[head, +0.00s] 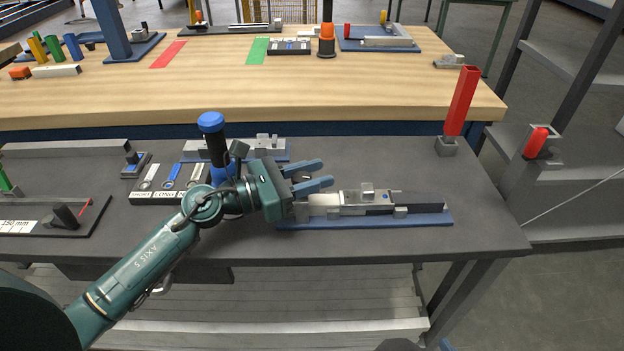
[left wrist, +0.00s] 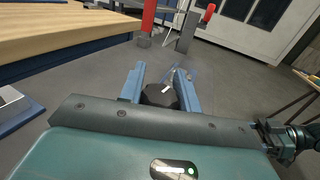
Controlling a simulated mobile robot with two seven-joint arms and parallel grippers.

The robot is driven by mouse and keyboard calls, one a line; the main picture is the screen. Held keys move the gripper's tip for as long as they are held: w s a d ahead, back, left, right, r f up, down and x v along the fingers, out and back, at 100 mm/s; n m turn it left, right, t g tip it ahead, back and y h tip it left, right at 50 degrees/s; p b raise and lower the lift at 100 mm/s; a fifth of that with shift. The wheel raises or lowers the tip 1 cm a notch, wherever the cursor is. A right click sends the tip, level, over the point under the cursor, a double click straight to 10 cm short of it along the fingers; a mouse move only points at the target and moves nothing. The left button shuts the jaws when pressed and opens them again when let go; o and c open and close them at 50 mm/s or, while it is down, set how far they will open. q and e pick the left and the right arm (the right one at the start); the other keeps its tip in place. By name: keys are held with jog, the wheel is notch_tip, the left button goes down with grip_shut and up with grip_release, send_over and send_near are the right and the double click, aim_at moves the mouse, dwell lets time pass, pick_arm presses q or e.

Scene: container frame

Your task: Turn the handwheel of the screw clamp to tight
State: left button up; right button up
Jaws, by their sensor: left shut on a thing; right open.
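A long grey clamp-like fixture (head: 380,197) lies on a blue base plate (head: 365,222) near the front right of the dark table. My left gripper (head: 318,174) points right at its left end, with both blue fingers level. In the left wrist view, my left gripper (left wrist: 158,84) has a dark, many-sided knob (left wrist: 160,97) between its fingers, with a white mark on it. This looks like the handwheel, and the gripper is shut on it. In the head view the handwheel is mostly hidden by the gripper.
A red post (head: 461,100) stands at the right rear of the dark table. A blue-topped black post (head: 211,130) rises just behind my left arm. A tray of labelled parts (head: 150,197) is to the left. The table (head: 485,215) is bare right of the fixture.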

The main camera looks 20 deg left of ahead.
jog(key=shift+d, duration=0.1)
pick_arm(q)
jog(key=o, duration=1)
notch_tip(320, 180, up, 10)
jog(key=p, duration=0.3)
pick_arm(e)
jog(key=shift+s+d+r+n, duration=0.15)
jog(key=shift+r+n, duration=0.25)
jog(key=shift+r, duration=0.45)
